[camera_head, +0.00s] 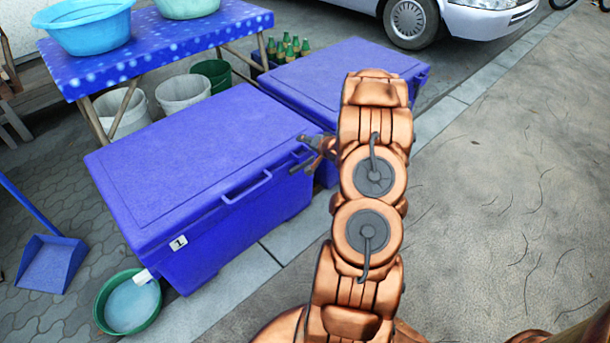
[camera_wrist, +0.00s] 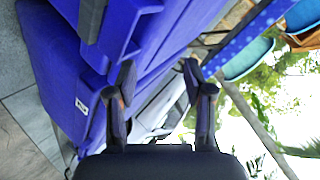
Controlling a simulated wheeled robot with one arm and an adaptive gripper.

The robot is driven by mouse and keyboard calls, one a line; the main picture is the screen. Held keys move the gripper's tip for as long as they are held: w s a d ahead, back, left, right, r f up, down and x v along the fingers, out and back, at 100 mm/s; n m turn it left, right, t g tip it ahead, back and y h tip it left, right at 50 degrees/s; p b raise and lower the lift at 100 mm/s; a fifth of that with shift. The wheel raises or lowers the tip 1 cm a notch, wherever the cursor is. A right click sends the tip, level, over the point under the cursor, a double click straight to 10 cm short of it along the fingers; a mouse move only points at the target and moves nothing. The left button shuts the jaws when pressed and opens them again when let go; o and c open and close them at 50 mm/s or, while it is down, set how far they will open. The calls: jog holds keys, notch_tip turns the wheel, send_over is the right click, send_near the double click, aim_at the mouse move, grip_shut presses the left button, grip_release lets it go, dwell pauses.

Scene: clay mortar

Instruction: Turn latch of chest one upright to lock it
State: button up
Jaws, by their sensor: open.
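Chest one (camera_head: 190,165) is a closed blue cooler chest with a "1" label and a front handle. My gripper (camera_head: 303,154) is beside its right front corner, close to the rim, with my arm in front of part of the scene. In the wrist view my gripper (camera_wrist: 159,70) is open, its dark fingers apart with nothing clearly between them. A grey bar (camera_wrist: 92,18) on a blue chest front shows at the upper left of that tilted view. I cannot tell whether it is the latch, and the latch's angle is not clear in either view.
A second blue chest (camera_head: 340,75) stands just behind, with green bottles (camera_head: 288,47) beyond it. A green basin (camera_head: 128,302) sits at chest one's near corner. A blue dustpan (camera_head: 50,262) lies left. The pavement (camera_head: 500,190) at right is open.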

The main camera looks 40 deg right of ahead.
aim_at(303, 166)
jog(key=s+f+m+t+y+b, duration=0.2)
jog(key=s+f+m+t+b, duration=0.4)
jog(key=f, duration=0.7)
jog(key=shift+n, duration=0.4)
jog(key=shift+w+a+r+b, duration=0.15)
jog(key=shift+w+b, duration=0.35)
jog(key=shift+w, duration=1.25)
jog(key=shift+w+r+b, duration=0.15)
jog(key=shift+w+b, duration=0.35)
jog(key=shift+w, duration=1.25)
grip_shut()
